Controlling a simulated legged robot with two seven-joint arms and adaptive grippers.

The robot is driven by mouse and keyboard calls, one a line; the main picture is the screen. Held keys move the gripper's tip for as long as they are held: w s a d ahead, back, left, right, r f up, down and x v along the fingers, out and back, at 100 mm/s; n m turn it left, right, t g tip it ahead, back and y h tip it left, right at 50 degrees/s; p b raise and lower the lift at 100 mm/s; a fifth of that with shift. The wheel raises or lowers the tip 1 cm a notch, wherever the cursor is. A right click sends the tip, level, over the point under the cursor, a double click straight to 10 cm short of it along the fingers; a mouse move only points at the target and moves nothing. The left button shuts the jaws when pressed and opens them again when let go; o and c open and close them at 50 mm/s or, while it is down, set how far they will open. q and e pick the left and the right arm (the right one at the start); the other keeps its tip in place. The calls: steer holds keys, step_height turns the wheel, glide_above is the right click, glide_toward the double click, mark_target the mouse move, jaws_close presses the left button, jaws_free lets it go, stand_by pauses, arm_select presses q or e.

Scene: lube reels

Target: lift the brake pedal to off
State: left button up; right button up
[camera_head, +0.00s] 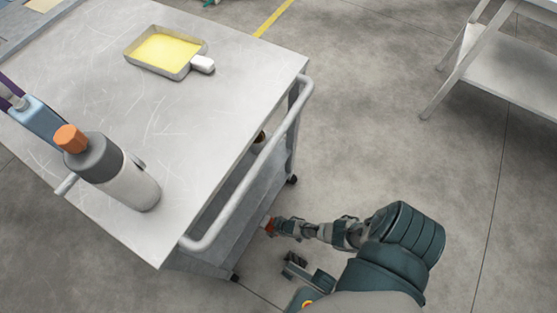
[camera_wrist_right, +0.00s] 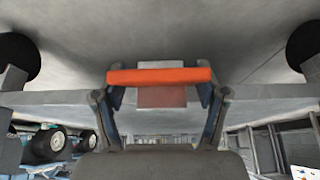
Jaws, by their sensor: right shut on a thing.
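The brake pedal (camera_wrist_right: 160,76) is an orange-red bar across the middle of the right wrist view, at the low edge of the cart. A grey plate and a dull red patch show above and below it. In the head view only a small red spot of the pedal (camera_head: 266,222) shows beside the cart's lower end. My right gripper (camera_wrist_right: 160,100) has its fingers on both sides of the pedal and is shut on it. In the head view the right gripper (camera_head: 274,226) reaches low to the cart's end, small and partly unclear. My left gripper is not in view.
The metal cart (camera_head: 215,115) has a tubular handle (camera_head: 262,165) above my right forearm. A bottle with an orange cap (camera_head: 125,185) and a tray of yellow liquid (camera_head: 165,50) stand on top. Dark caster wheels (camera_wrist_right: 18,58) flank the pedal.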

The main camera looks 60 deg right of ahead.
steer(key=shift+r+g, duration=0.1)
steer(key=shift+g, duration=0.4)
steer(key=o, duration=1.7)
steer(key=shift+w, duration=0.1)
steer(key=shift+s+r, duration=0.3)
steer(key=shift+r, duration=0.15)
steer(key=v, duration=1)
steer(key=shift+s+r, duration=0.15)
steer(key=shift+r, duration=0.2)
